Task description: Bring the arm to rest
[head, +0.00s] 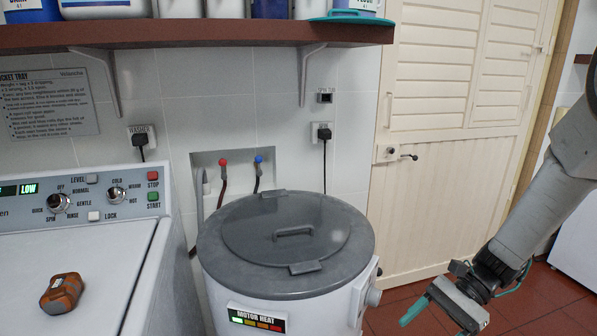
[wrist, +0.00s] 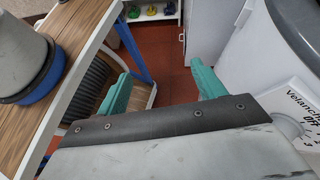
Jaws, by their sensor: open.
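My gripper (head: 466,294) hangs at the lower right of the head view, in front of the cream door and above the red tiled floor. Its two teal fingers are spread apart. Nothing is held. My arm comes down from the right edge of the head view, bent and tilted down to the left.
A round tub with a grey lid (head: 340,215) stands left of my gripper. A washer (head: 95,270) bears an orange-brown object (head: 62,293). A shelf (head: 220,35) runs above. In the wrist view a wooden-topped table (wrist: 60,45) lies left, and a white drum (wrist: 275,55) right.

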